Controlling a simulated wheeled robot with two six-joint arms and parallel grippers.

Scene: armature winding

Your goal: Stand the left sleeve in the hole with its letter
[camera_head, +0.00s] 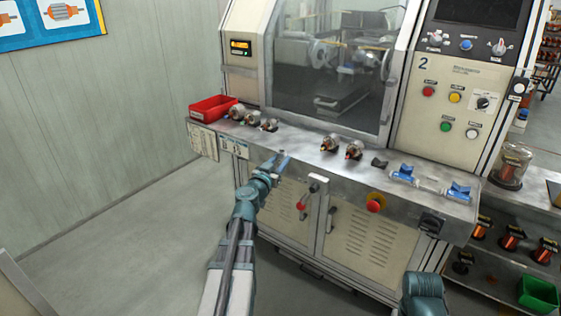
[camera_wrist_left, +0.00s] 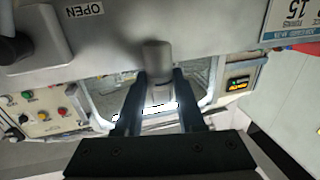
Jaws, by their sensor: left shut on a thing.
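My left gripper (camera_head: 282,160) is in front of the machine's metal ledge, near its front edge. In the head view the sleeve is too small to make out. I cannot make out any lettered hole on the ledge (camera_head: 300,150). My right gripper is out of view; only a teal part of my right arm shows at the bottom.
A red bin (camera_head: 212,107) stands at the ledge's left end. Several small armatures (camera_head: 329,144) stand along the ledge. A dark block (camera_head: 379,163) and blue supports with a shaft (camera_head: 430,184) are further right. A red stop button (camera_head: 375,202) juts from the front.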

